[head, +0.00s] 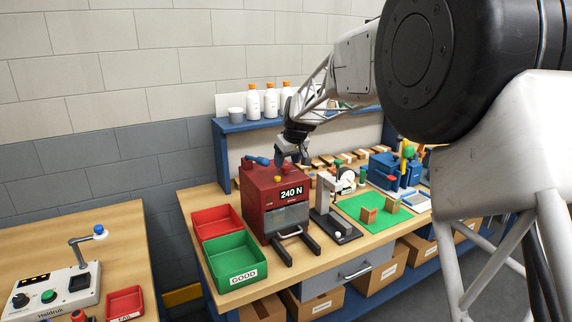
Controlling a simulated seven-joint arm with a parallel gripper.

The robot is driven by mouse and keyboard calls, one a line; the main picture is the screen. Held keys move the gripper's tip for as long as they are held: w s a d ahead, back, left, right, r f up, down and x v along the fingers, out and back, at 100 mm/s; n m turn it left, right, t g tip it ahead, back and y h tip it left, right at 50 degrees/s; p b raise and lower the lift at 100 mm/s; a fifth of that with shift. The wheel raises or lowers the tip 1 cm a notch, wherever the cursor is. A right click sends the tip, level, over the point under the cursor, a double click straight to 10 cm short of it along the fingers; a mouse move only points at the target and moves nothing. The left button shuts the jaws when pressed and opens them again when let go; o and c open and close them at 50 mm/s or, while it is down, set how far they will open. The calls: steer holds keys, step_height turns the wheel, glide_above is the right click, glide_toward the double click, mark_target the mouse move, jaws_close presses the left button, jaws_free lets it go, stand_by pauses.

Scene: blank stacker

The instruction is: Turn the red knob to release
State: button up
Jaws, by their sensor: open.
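A red box-shaped machine (272,203) stands on the right-hand workbench, with a "240 N" display (291,193) and a grey panel on its front. A small yellow knob (278,179) and a blue-tipped handle (257,160) are on its top. My gripper (293,158) is open and empty, pointing down above the back of this machine. I cannot clearly make out a red knob on the machine. A small round red part (78,315) shows at the bottom edge of the left table, too cut off to identify.
A red bin (216,215) and a green "GOOD" bin (236,276) sit left of the machine. A grey-and-black press stand (332,215) and a green mat (350,206) with wooden blocks are to its right. Bottles (271,102) line the shelf behind. The left table holds a control box (58,290).

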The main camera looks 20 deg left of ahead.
steer(key=shift+x, duration=0.95)
steer(key=shift+c, duration=0.2)
steer(key=c, duration=0.9)
steer(key=shift+s+m, duration=0.1)
steer(key=shift+m, duration=0.4)
steer(key=shift+a+m+t+h, duration=0.1)
steer(key=shift+m+t+h, duration=0.25)
steer(key=shift+m, duration=0.8)
steer(key=shift+a+m+t+h, duration=0.1)
steer(key=shift+m+t+h, duration=0.25)
steer(key=shift+m, duration=0.8)
